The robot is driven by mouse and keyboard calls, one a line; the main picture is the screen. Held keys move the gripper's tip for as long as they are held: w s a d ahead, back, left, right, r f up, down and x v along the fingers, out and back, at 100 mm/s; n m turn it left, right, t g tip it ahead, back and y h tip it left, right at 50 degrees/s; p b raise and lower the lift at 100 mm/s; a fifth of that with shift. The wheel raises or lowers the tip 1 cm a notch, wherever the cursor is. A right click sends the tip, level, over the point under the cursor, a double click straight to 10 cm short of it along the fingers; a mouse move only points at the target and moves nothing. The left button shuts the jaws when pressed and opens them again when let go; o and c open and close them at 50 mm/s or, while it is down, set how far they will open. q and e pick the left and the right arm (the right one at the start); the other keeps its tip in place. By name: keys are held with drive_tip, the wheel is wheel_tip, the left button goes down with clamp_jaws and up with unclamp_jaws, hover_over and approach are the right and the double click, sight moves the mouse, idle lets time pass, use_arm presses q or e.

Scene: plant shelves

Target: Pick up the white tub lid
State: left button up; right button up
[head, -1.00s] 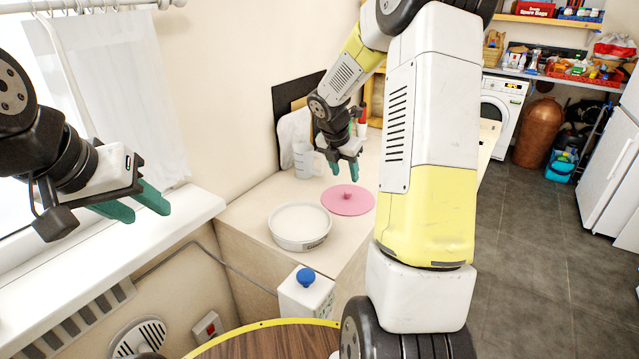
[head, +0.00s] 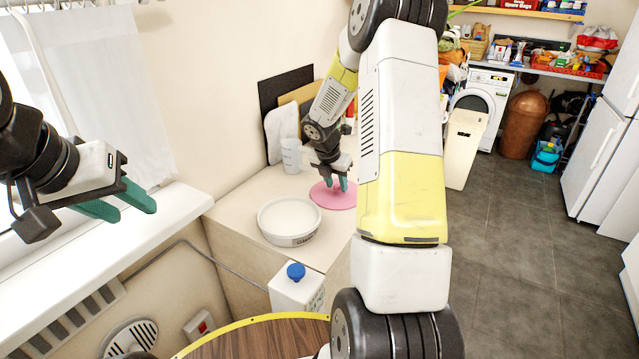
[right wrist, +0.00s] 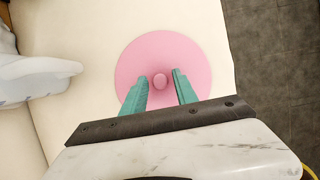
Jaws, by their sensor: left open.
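The only loose lid I see is a pink disc (head: 320,199) with a small central knob, lying flat on the counter beside a round white tub (head: 276,234). In the right wrist view the pink lid (right wrist: 160,50) is below my right gripper (right wrist: 161,78). Its green fingers are open, one on each side of the knob, with gaps visible. In the head view my right gripper (head: 338,186) points down at the lid. How high it is above the lid is hard to tell. My left gripper (head: 137,212) is open and empty by the window sill.
A clear jug (head: 291,156) and dark and tan boards (head: 285,88) stand against the wall behind. A white container with a blue cap (head: 296,287) is in front of the counter. A round wooden table (head: 260,340) is nearest. Open floor lies to the right.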

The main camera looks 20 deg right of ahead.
clamp_jaws()
drive_tip(key=shift+r, duration=0.1)
